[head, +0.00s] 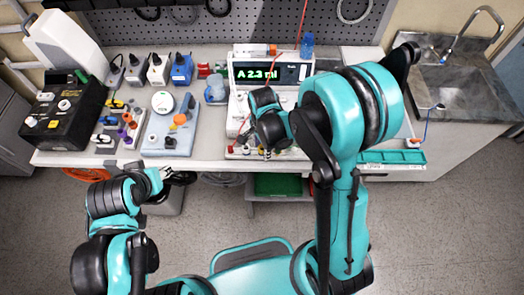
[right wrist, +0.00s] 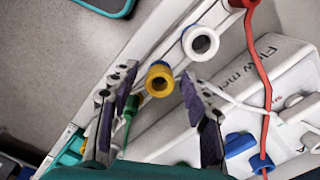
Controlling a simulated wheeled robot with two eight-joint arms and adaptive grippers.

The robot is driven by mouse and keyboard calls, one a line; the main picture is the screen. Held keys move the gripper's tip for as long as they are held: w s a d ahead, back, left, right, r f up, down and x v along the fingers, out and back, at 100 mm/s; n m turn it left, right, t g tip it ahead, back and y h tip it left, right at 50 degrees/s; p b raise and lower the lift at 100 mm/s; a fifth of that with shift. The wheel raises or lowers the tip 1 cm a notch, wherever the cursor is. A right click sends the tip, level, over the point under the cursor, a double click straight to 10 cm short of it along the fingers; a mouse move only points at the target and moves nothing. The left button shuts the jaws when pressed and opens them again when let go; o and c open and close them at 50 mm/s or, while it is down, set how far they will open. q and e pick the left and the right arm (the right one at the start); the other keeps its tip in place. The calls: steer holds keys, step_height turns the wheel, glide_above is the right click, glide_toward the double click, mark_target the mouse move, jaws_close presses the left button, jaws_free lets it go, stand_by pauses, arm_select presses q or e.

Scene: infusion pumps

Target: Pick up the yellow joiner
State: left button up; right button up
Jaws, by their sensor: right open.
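The yellow joiner (right wrist: 159,80), a short open tube, shows in the right wrist view between the two fingertips of my right gripper (right wrist: 158,88). The fingers are apart, one on each side, and do not visibly grip it. In the head view my right gripper (head: 268,146) is over the front of the table below the pump display, and my arm hides much of that spot. My left gripper (head: 182,178) is in front of the table edge at the left; its finger opening is too small to tell.
A white joiner (right wrist: 200,43) stands close beside the yellow one, with a red tube (right wrist: 258,70) beyond it. A white flow meter box (right wrist: 255,75) lies to the right. A green-handled piece (right wrist: 130,108) is near the left finger. The pump display (head: 270,72) stands behind.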

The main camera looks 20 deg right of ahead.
steer(key=c, duration=0.9)
steer(key=shift+o, duration=0.2)
